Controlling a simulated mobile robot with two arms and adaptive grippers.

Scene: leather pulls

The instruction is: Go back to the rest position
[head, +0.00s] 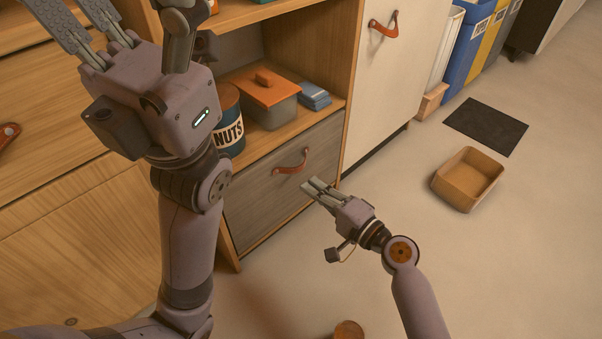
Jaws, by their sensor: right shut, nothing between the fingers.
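My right gripper (314,188) is shut and empty. Its fingers point up and left toward the grey drawer (262,200), just below and right of that drawer's brown leather pull (291,163). The fingers look apart from the pull. My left gripper (125,25) is large and close to the camera at the top left, in front of the wooden cabinet. Its fingers are spread apart with nothing seen between them, and some fingertips are cut off by the top edge.
Above the grey drawer, a shelf holds a NUTS tin (228,125), an orange-lidded box (268,95) and blue items (314,95). A white door (385,85) has a leather pull (384,27).

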